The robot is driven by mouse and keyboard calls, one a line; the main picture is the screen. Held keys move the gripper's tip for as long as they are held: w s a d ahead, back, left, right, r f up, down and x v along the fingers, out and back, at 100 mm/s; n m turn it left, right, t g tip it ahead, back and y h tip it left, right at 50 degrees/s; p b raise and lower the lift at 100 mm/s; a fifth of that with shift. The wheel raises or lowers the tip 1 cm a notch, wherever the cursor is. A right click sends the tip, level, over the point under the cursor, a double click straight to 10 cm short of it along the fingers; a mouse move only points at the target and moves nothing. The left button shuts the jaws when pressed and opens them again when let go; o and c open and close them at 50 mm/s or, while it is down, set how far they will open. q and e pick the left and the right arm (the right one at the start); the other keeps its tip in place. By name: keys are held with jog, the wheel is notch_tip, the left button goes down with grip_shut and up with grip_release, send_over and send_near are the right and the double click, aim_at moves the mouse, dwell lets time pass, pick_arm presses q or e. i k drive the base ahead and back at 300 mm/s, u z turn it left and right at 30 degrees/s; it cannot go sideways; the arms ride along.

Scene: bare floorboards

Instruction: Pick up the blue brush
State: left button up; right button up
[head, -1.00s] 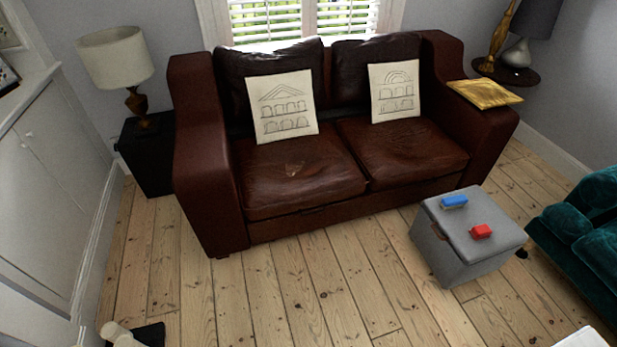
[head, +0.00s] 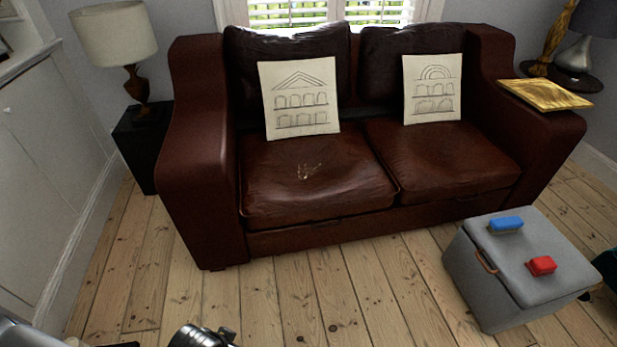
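The blue brush (head: 506,224) lies on top of a grey storage ottoman (head: 484,289) at the right of the head view. It looks like a small blue block; finer detail is too small to tell. A red block-like object (head: 541,266) lies on the same lid, nearer and to the right, apart from the brush. Parts of my own arms show at the bottom left edge, far from the ottoman. No gripper fingers can be made out in this view.
A brown leather sofa (head: 318,178) with two patterned cushions stands behind the ottoman. A black side table (head: 138,150) with a lamp (head: 115,36) is at the left. A gold tray-like item (head: 546,94) rests on the sofa's right arm. Bare floorboards (head: 330,290) lie open in front.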

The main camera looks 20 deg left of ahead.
aim_at(503, 225)
jog(key=u, duration=0.1)
jog(key=i, duration=1.05)
jog(key=z, duration=2.2)
jog(key=i, duration=1.25)
jog(key=u, duration=1.95)
